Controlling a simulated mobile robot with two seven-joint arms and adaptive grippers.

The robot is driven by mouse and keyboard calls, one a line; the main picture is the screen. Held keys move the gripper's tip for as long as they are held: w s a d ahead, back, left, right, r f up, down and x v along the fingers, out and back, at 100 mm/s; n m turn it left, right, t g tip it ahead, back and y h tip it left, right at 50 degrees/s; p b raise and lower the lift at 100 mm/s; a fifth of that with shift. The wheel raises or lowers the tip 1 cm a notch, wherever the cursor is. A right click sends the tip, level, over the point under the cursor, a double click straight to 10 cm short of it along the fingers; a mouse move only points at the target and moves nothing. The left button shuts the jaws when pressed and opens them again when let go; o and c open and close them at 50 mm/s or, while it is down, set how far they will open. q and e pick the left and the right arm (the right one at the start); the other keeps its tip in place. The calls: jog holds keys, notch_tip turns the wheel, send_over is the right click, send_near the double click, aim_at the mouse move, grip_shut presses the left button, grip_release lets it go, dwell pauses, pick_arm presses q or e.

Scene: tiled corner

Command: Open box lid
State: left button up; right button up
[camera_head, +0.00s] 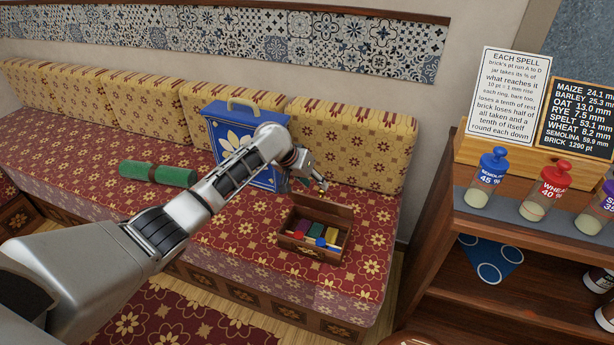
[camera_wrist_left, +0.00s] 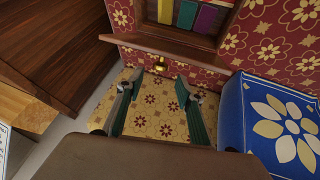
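A small wooden box (camera_head: 303,246) stands on the patterned bench seat, with several coloured blocks inside. Its lid (camera_head: 322,209) is raised at the back, leaving the blocks exposed. In the left wrist view the box shows at the top, with the lid (camera_wrist_left: 165,43) seen nearly edge-on and a brass knob (camera_wrist_left: 160,64) on it. My left gripper (camera_head: 318,182) is behind and above the lid. In the wrist view its fingers (camera_wrist_left: 153,90) are spread, with only yellow cushion seen between them. They look apart from the knob. My right gripper is out of view.
A blue case (camera_head: 226,128) with a flower pattern stands left of the gripper, close to it. A green roll (camera_head: 157,174) lies farther left. Yellow cushions (camera_head: 350,140) line the back. A wooden shelf (camera_head: 470,222) with jars stands at the right. The seat around the box is clear.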

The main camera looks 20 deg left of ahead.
pick_arm(q)
jog(key=shift+v, duration=2.45)
